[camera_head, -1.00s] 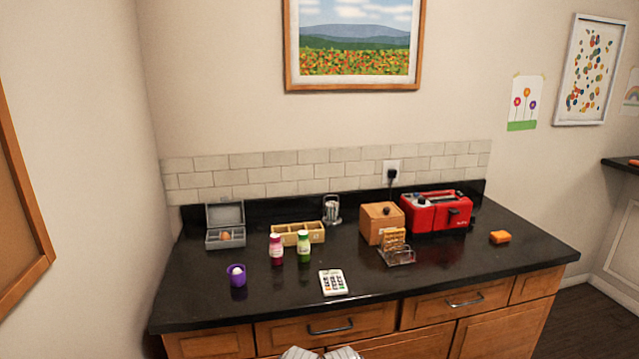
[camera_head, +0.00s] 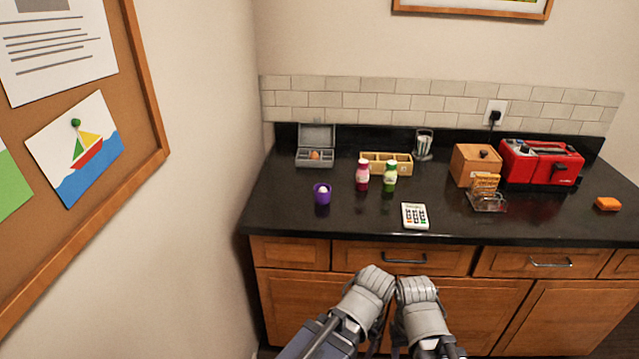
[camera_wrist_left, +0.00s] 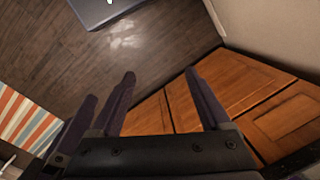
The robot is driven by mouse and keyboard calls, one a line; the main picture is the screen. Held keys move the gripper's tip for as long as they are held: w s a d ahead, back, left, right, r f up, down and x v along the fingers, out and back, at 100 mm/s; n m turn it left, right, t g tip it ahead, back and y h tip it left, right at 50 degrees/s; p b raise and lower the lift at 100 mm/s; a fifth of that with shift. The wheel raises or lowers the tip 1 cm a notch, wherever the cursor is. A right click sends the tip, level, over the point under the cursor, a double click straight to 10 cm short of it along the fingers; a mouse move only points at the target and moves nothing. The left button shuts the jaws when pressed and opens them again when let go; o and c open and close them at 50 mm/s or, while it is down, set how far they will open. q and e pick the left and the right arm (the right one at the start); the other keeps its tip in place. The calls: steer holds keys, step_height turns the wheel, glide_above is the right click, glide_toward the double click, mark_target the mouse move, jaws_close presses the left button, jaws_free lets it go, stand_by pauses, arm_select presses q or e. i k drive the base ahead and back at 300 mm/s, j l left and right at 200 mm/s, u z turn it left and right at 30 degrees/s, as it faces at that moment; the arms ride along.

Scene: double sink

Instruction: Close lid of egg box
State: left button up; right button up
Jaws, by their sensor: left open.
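The grey egg box (camera_head: 303,161) stands at the back left of the black counter in the head view. Its lid (camera_head: 317,135) is raised, roughly upright, at the back. A brown egg (camera_head: 315,155) sits inside. My left arm's end (camera_head: 372,284) is low at the front of the counter, far from the box. In the left wrist view my left gripper (camera_wrist_left: 158,75) is open and empty, over the floor beside the cabinet doors. My right arm's end (camera_head: 418,290) is beside the left one in the head view; its finger state cannot be made out.
A calculator-like pad (camera_head: 414,216) lies near the front edge. A wall with a corkboard (camera_head: 130,110) closes the left side.

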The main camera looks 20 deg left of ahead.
mark_target(316, 134)
steer(key=i+l, duration=0.15)
steer(key=i, duration=0.35)
steer(key=i+l, duration=0.15)
steer(key=i, duration=0.35)
